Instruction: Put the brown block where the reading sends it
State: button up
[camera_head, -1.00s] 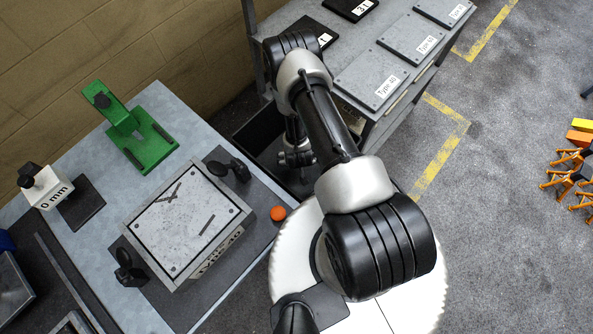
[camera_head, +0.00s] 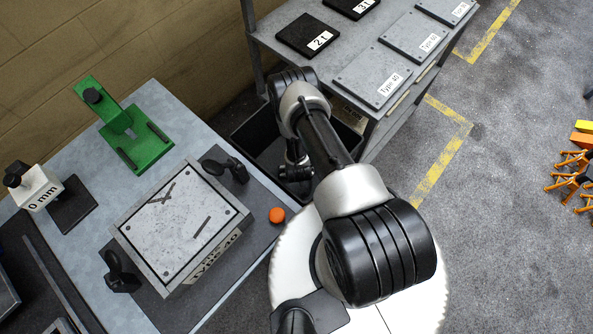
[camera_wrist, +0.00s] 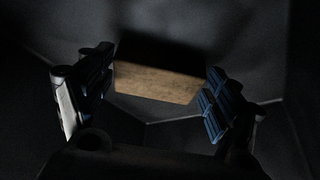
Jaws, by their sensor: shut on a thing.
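In the wrist view the brown block (camera_wrist: 157,84) lies between the two blue-black fingers of my gripper (camera_wrist: 162,72), which is shut on it. The surroundings there are dark, with grey walls. In the head view my arm reaches down to the dark bin (camera_head: 241,133) between the table and the shelf; block and fingertips cannot be made out there. On the table, a white piece marked "0 mm" (camera_head: 40,190) with a black knob stands at the left. A grey box marked "Type 40" (camera_head: 185,222) sits between black clamps.
A green stand (camera_head: 128,140) and an orange button (camera_head: 277,215) are on the table (camera_head: 185,110). The shelf (camera_head: 345,55) at the top holds black plates marked 21 and 31 and grey Type plates.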

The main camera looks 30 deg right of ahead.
jog(key=shift+f, duration=0.15)
jog(key=o, duration=1.2)
jog(key=shift+c, duration=0.2)
